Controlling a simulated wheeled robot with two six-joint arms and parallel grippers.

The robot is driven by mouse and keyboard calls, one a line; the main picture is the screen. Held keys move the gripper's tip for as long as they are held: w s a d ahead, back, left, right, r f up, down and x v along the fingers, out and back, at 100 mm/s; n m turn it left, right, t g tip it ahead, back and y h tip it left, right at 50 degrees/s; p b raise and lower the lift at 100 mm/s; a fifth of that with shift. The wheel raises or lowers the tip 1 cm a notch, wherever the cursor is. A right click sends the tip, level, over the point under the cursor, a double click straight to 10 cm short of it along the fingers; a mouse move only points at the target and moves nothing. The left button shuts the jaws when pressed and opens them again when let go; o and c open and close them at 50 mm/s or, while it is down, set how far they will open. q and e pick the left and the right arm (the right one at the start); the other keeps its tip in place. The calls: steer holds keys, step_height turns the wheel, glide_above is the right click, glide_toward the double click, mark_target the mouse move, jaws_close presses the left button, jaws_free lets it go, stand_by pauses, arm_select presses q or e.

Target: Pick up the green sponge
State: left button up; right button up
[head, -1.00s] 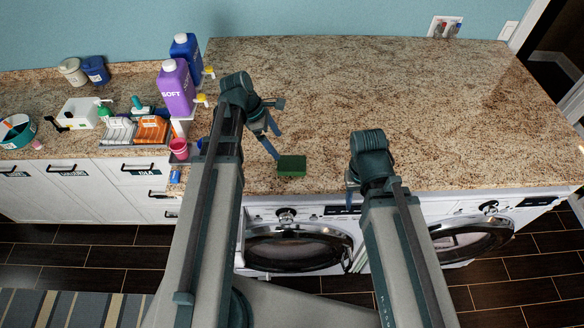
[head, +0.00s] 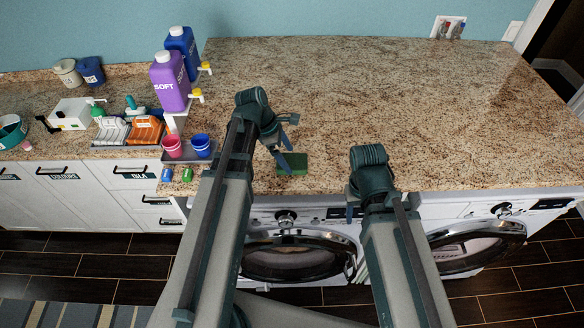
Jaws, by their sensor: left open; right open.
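The green sponge (head: 294,164) lies flat on the granite counter near its front edge, in the middle of the head view. My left gripper (head: 284,162) points down at the sponge's left side, its fingers open. A finger covers part of the sponge's left end; I cannot tell whether it touches. My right gripper (head: 352,208) is at the counter's front edge, to the right of the sponge, open and empty, mostly hidden behind its own wrist.
The granite counter (head: 430,110) is clear behind and right of the sponge. Purple (head: 171,85) and blue (head: 183,50) detergent bottles stand at left, with red (head: 172,146) and blue (head: 201,145) cups below.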

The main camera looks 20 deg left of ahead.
arm_select(q)
steer(key=b+x, duration=0.1)
steer(key=x, duration=0.1)
steer(key=shift+d+f, duration=0.1)
steer(key=shift+f, duration=0.15)
arm_select(e)
step_height(320, 180, down, 2)
steer(key=shift+f, duration=0.15)
arm_select(q)
steer(key=shift+r, duration=0.1)
steer(key=c, duration=1.2)
steer(key=shift+o, duration=0.2)
